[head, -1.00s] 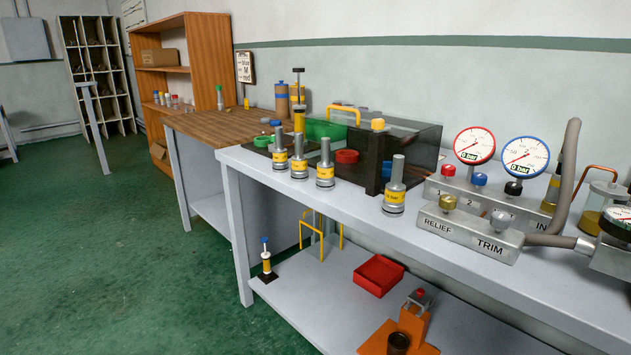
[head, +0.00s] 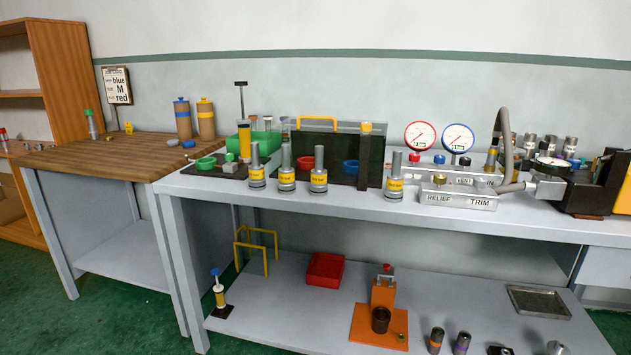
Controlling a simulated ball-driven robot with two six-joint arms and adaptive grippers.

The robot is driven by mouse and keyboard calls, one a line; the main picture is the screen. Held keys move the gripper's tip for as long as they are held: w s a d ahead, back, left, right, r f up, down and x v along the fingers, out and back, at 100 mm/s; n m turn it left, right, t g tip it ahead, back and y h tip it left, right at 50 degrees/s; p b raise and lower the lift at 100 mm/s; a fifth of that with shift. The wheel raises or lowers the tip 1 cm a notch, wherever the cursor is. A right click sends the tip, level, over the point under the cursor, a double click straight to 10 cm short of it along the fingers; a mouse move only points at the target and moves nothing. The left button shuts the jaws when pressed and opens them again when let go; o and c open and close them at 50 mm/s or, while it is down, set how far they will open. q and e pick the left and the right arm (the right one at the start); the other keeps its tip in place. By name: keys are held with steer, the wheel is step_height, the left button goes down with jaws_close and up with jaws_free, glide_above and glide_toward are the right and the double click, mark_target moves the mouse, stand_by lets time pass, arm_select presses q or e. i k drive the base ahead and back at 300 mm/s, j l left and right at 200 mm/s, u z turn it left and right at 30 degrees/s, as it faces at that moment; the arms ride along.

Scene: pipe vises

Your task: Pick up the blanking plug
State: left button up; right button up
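I cannot tell for sure which part is the blanking plug. Several silver stemmed fittings with yellow label bands stand upright along the grey bench's front: one at the left (head: 256,170), two beside it (head: 287,172) (head: 318,172), and one farther right (head: 394,180). Short dark cylinders, one with an orange band (head: 436,340) and one with a purple band (head: 462,343), stand on the lower shelf. More small cylinders (head: 529,145) stand at the bench's right rear. Neither of my grippers shows in the head view.
A wooden bench (head: 90,150) adjoins at left. Below are a red tray (head: 325,268) and an orange stand (head: 381,320).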

mark_target(287, 183)
steer(key=j+z, duration=0.25)
steer(key=j, duration=0.75)
steer(key=j+z, duration=0.25)
steer(key=j, duration=0.7)
